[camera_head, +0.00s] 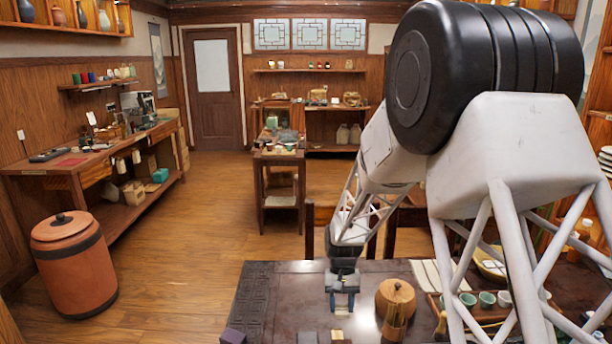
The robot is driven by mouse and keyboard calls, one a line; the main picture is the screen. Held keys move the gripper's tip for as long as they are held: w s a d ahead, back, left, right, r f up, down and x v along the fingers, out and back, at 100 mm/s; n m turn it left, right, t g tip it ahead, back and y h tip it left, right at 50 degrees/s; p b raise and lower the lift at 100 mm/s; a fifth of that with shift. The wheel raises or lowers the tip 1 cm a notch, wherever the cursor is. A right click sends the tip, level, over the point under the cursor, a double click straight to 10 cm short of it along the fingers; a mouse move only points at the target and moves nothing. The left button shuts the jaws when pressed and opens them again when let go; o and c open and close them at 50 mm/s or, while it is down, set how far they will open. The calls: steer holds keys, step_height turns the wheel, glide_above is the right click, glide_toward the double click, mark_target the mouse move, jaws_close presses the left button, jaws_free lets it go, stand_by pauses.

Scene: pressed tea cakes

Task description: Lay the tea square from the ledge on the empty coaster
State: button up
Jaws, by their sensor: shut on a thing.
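My gripper (341,303) points down above the dark table, left of a round wooden pot. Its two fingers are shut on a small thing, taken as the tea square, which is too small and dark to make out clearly. Below it, at the bottom edge of the picture, are a small dark block (307,338) and a small pale-topped piece (337,335), both cut off. A purple block (232,337) lies farther left. I cannot make out the ledge or the empty coaster.
The round wooden pot (396,296) stands close to the right of my gripper. Farther right are several small cups (487,299) on a tray and a pale striped cloth (434,274). My arm hides part of the right side. The table's left part (290,290) is clear.

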steer(key=w+d+f+m, duration=0.1)
steer(key=w+d, duration=0.1)
steer(key=w, duration=0.6)
steer(key=w+d+f+m, duration=0.1)
steer(key=w+d+f, duration=0.1)
steer(key=w, duration=0.6)
steer(key=w+d+f+m+y, duration=0.1)
steer(key=w+d, duration=0.3)
steer(key=w, duration=0.4)
steer(key=shift+w+f, duration=0.3)
steer(key=shift+f, duration=0.45)
steer(key=shift+s+a, duration=0.1)
steer(key=shift+a, duration=0.05)
steer(key=shift+s+a+r, duration=0.25)
steer(key=shift+s+a, duration=0.15)
steer(key=shift+a, duration=0.05)
steer(key=s+a+r+n, duration=0.2)
steer(key=s+a+r, duration=0.2)
steer(key=s+a, duration=0.6)
step_height(320, 180, up, 2)
steer(key=n+h, duration=0.2)
glide_above(308, 338)
steer(key=shift+f, duration=3.1)
